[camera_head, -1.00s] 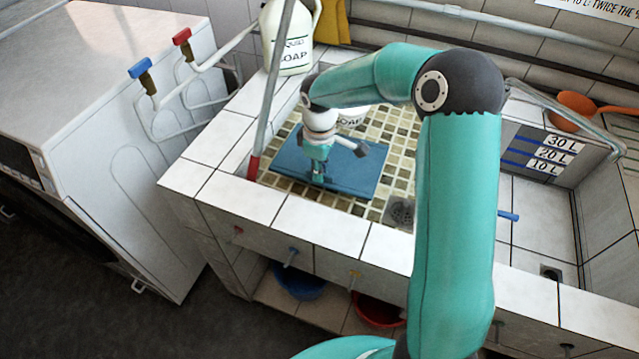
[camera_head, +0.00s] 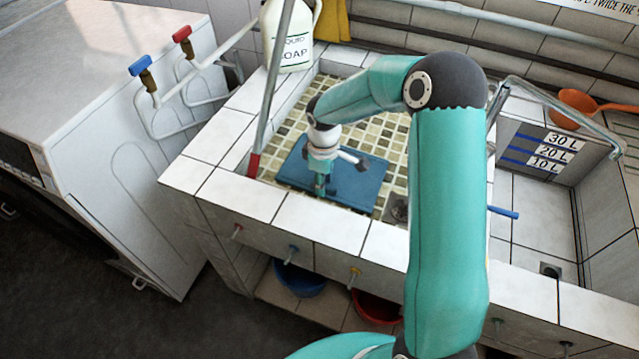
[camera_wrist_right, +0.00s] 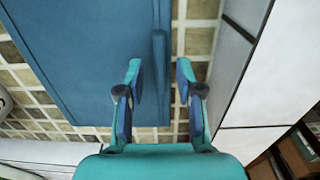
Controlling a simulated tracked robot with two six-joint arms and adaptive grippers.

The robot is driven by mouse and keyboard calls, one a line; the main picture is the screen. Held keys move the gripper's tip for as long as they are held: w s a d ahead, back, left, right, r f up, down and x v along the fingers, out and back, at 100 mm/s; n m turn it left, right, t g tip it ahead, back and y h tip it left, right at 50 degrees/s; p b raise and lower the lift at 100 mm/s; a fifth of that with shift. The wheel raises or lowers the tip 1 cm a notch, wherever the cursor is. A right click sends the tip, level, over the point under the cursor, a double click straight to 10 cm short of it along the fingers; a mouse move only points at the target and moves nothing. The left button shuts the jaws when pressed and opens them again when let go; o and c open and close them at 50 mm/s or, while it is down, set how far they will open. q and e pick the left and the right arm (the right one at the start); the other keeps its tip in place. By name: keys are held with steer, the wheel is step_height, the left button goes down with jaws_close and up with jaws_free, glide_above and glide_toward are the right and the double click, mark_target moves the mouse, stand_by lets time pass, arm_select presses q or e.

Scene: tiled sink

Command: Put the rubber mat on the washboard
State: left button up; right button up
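A flat blue rectangular piece (camera_head: 364,183) lies in the left basin on mosaic tiles. I cannot tell whether it is the rubber mat or the washboard, and no second such piece shows apart from it. In the right wrist view the blue piece (camera_wrist_right: 90,60) has a thin raised strip (camera_wrist_right: 159,65) along its edge. My right gripper (camera_head: 320,188) points down over the blue piece, near its front edge. In the right wrist view its fingers (camera_wrist_right: 159,82) are apart, with the strip between or just beneath them; contact is unclear. My left gripper is out of view.
White tiled rims (camera_head: 240,195) surround the basin. A grey pole with a red end (camera_head: 254,165) stands at its left. A soap jug (camera_head: 293,45) stands behind. A white machine (camera_head: 100,150) stands left.

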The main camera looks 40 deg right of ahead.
step_height(320, 180, up, 12)
stand_by(0.8)
steer(key=shift+r, duration=0.1)
